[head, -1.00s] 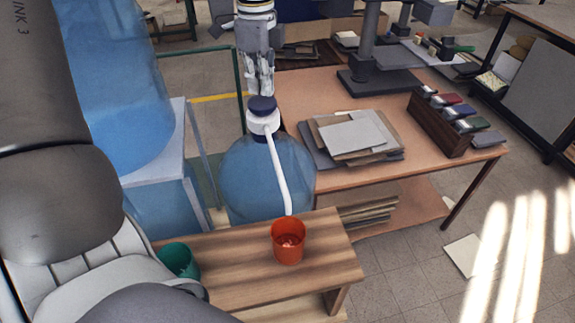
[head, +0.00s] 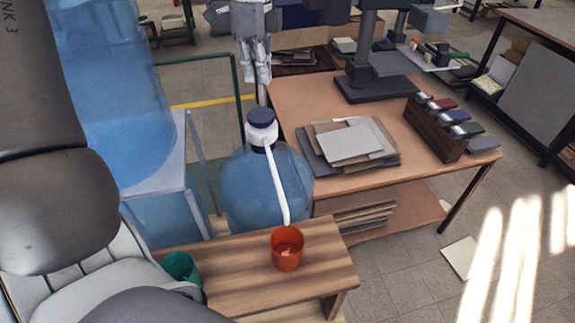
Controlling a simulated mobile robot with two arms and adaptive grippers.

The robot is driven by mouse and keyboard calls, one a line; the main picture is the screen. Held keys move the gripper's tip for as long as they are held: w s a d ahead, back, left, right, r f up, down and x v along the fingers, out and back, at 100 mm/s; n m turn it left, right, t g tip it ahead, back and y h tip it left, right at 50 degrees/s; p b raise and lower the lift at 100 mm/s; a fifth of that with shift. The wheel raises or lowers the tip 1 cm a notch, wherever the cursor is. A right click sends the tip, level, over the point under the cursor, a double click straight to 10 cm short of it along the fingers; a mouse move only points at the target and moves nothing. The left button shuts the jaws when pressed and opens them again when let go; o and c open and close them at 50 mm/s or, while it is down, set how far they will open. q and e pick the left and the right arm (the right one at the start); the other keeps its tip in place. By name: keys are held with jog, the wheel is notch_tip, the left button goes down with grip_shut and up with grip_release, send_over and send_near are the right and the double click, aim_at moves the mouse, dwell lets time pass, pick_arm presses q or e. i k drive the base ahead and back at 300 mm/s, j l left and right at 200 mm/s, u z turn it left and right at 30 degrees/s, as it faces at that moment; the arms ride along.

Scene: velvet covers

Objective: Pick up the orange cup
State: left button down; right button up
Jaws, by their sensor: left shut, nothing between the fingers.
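My left gripper (head: 262,83) hangs at the top of the view, above and behind the water jug. It is shut and empty, well apart from the orange cup. My right gripper is not in view.
A blue water jug (head: 244,188) with a white tube stands behind the cup. A green cup (head: 182,267) is on the bench's left, partly hidden by my arm.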

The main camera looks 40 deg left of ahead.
aim_at(286, 258)
jog(key=k+l, duration=0.5)
jog(key=l, duration=0.15)
jog(key=k+l, duration=0.5)
jog(key=l, duration=0.15)
jog(key=k+l, duration=0.55)
jog(key=l, duration=0.1)
